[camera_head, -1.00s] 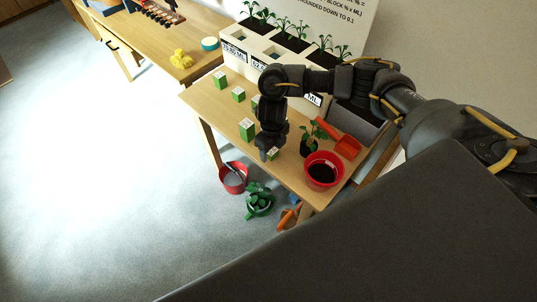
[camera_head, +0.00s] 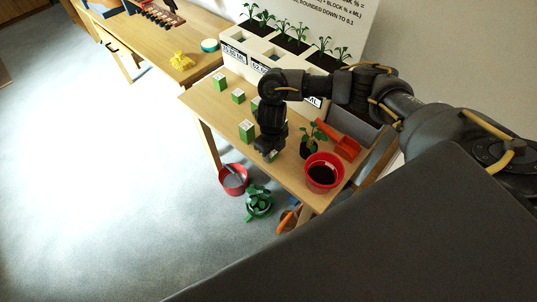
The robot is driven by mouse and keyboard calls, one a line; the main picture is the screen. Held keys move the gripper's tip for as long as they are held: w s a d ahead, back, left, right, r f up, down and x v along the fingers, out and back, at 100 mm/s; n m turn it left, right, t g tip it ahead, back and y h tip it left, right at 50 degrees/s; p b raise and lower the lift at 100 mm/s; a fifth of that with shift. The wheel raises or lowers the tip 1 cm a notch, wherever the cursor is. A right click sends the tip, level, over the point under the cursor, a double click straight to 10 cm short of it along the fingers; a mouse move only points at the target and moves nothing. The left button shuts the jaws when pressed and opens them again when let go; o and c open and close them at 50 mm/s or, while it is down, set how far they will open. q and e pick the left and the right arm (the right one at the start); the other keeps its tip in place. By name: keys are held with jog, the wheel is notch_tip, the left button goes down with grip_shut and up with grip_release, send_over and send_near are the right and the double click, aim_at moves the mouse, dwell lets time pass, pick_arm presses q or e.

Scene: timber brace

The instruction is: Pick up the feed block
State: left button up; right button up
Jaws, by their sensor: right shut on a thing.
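Several green feed blocks with white tops stand on the wooden table. One feed block (camera_head: 219,83) is at the far left, another feed block (camera_head: 238,96) is beside it, and a third feed block (camera_head: 246,131) stands left of my right gripper. My right gripper (camera_head: 268,154) points down at the table's front edge. It is shut on a small feed block (camera_head: 272,156), mostly hidden by the fingers. I cannot tell whether that block touches the tabletop. Another block behind the arm is partly hidden. My left gripper is not in view.
A red pot of dark soil (camera_head: 322,173), a seedling (camera_head: 311,139) and an orange scoop (camera_head: 344,146) are right of the gripper. A white planter (camera_head: 237,62) stands behind. A red bucket (camera_head: 233,179) and green watering can (camera_head: 258,203) are on the floor.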

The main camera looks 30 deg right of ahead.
notch_tip(320, 180, up, 3)
jog(key=shift+w+r, duration=0.1)
jog(key=shift+w, duration=0.05)
jog(key=s+a+r+b, duration=0.1)
jog(key=a+r, duration=0.8)
jog(key=a, duration=0.5)
jog(key=shift+r, duration=0.4)
